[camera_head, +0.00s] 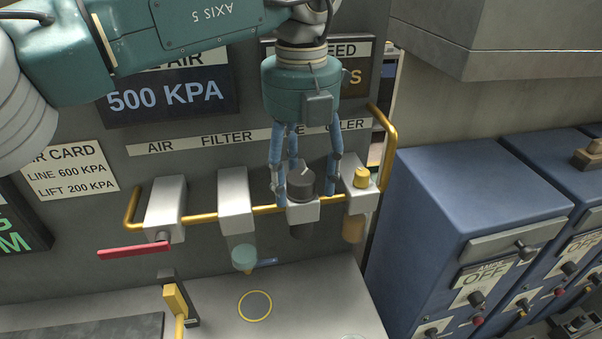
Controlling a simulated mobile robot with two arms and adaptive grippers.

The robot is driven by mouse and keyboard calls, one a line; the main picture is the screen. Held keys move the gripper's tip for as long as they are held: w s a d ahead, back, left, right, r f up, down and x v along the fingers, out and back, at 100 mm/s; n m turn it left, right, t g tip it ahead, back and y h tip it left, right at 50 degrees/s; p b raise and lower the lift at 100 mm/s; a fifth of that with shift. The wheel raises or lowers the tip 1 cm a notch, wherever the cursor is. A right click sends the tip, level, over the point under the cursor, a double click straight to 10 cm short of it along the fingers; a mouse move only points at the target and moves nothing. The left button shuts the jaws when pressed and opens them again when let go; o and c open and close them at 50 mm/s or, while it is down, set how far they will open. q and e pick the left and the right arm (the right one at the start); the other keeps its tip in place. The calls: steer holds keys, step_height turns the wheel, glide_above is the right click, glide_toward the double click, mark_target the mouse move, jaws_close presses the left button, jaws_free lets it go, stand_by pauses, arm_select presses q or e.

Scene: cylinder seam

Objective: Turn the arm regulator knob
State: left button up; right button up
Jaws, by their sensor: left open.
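A dark grey round knob (301,183) with a light pointer mark sits on top of a light grey block on the brass air line. It is the third unit from the left, apparently the regulator; its label is partly hidden behind my left gripper. My left gripper (304,192) comes down from above with blue fingers spread open. The fingers stand around and beside the knob, with one finger close to its left side and one to its right. I cannot tell whether they touch it. My right gripper is not in view.
A filter unit (235,190) stands left of the knob and an oiler-like unit with a yellow cap (361,178) stands right. A red lever (134,252) sticks out at the left valve. Blue cabinets (440,220) stand at the right. A grey bench top (330,300) lies below.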

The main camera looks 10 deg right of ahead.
arm_select(q)
steer(key=c, duration=1.2)
steer(key=shift+o, duration=0.2)
steer(key=shift+m, duration=0.4)
steer(key=m+p, duration=0.1)
steer(key=m, duration=0.1)
steer(key=shift+m, duration=0.3)
steer(key=m+p, duration=0.1)
steer(key=m, duration=0.3)
steer(key=shift+r+m, duration=0.1)
steer(key=shift+m, duration=0.2)
steer(key=m, duration=0.4)
steer(key=shift+p, duration=0.4)
steer(key=shift+m, duration=1.9)
steer(key=shift+p, duration=0.3)
